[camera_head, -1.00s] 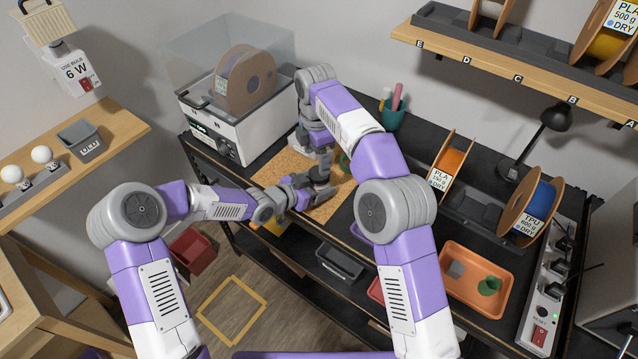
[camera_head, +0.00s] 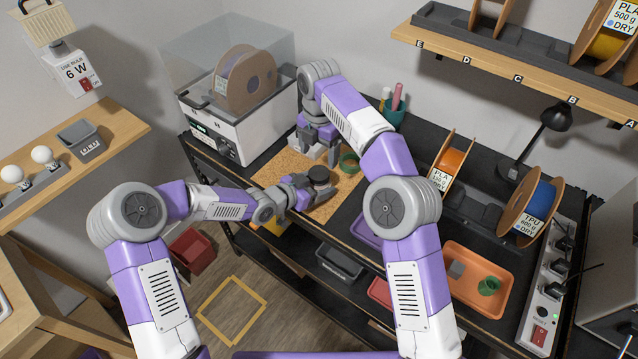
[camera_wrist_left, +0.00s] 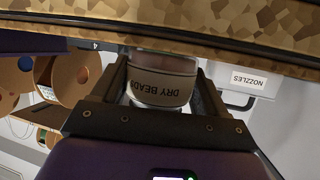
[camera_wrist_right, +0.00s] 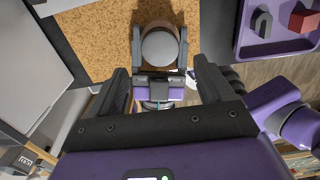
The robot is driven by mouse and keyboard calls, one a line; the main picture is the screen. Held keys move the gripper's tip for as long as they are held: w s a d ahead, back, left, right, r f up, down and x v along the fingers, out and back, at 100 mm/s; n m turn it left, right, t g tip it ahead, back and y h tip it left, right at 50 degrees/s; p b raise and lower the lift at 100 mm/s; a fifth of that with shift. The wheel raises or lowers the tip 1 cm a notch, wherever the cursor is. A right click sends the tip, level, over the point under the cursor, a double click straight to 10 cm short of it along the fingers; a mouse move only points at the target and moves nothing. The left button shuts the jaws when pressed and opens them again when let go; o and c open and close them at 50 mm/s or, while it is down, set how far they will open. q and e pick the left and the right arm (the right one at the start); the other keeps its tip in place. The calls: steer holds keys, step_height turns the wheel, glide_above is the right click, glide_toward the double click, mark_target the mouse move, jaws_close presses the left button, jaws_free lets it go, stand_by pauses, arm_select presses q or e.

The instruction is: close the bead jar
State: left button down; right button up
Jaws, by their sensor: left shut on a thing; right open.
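The bead jar, labelled DRY BEADS in the left wrist view (camera_wrist_left: 162,85), stands upright at the cork mat's front part. My left gripper (camera_head: 312,190) is shut around its sides; it also shows in the right wrist view (camera_wrist_right: 160,62). A round dark lid (camera_head: 319,174) covers the jar's top in the head view and appears as a grey disc in the right wrist view (camera_wrist_right: 160,47). Whether it is fully seated or threaded cannot be told. My right gripper (camera_head: 318,150) is open and empty, behind and apart from the jar; its spread fingers show in the right wrist view (camera_wrist_right: 164,85).
The cork mat (camera_head: 283,168) carries a green ring (camera_head: 349,162) right of my right gripper. A white printer-like box (camera_head: 215,130) stands left. A green pen cup (camera_head: 394,118) is behind, an orange tray (camera_head: 450,290) right. A purple tray (camera_wrist_right: 290,38) is near the mat.

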mark_target(319, 172)
step_height(319, 172, down, 7)
steer(key=shift+r, duration=0.15)
stand_by(0.4)
steer(key=c, duration=1.1)
steer(key=m, duration=0.5)
steer(key=shift+m, duration=0.4)
steer(key=m, duration=0.4)
